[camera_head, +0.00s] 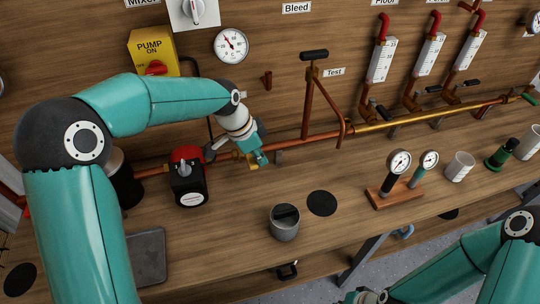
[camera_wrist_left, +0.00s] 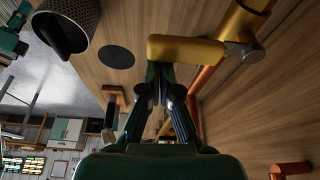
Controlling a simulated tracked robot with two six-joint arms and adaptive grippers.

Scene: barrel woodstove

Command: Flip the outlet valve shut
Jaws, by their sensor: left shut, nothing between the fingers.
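In the left wrist view the yellow lever (camera_wrist_left: 186,50) lies crosswise just beyond the fingertips, joined to a brass valve body (camera_wrist_left: 242,22). My left gripper (camera_head: 258,158) is shut and empty, with its tips at the lever; it also shows in the left wrist view (camera_wrist_left: 162,76). I cannot tell whether the tips touch the lever. The gripper partly hides the valve in the head view.
A grey cup (camera_head: 285,228) and a black disc (camera_head: 322,203) are on the bench in front. A T-handled copper stand (camera_head: 308,100) rises right of the valve. A gauge block (camera_head: 394,194) stands further right. Bare bench separates the cup from the pipe.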

